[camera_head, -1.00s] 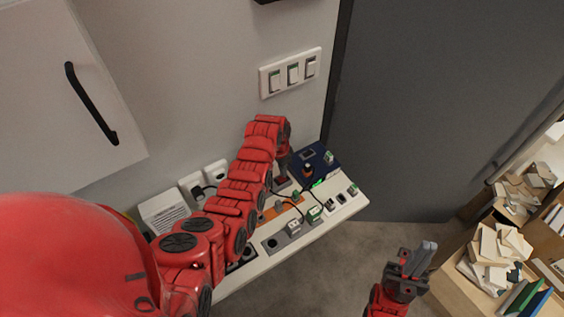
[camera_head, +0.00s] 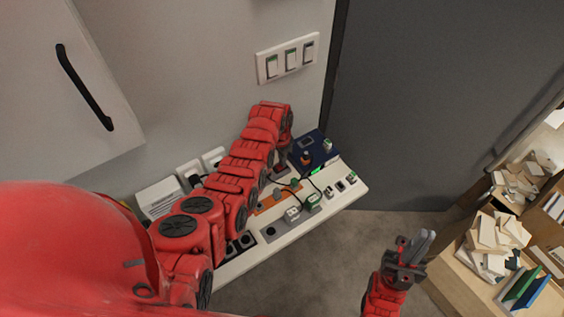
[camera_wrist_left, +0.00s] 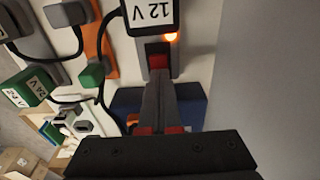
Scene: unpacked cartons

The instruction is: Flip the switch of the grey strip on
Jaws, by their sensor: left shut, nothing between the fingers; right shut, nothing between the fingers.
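A grey strip (camera_wrist_left: 176,58) lies under my left gripper (camera_wrist_left: 158,82) in the left wrist view. It carries a red rocker switch (camera_wrist_left: 157,61), a glowing orange lamp (camera_wrist_left: 171,37) and a black adapter marked 12 V (camera_wrist_left: 150,15). My left fingers are shut and empty, with their tips at the near edge of the switch; I cannot tell whether they touch it. In the head view my left gripper (camera_head: 282,165) points down at the back of the shelf and hides much of this strip. My right gripper (camera_head: 412,248) is shut and empty, away from the shelf.
An orange strip (camera_head: 266,204) and another grey strip (camera_head: 270,233) with plugged adapters lie nearer the shelf's front. A blue box (camera_head: 318,145) stands at the right end. Wall switches (camera_head: 290,58) are above. A table with papers (camera_head: 470,272) is at right.

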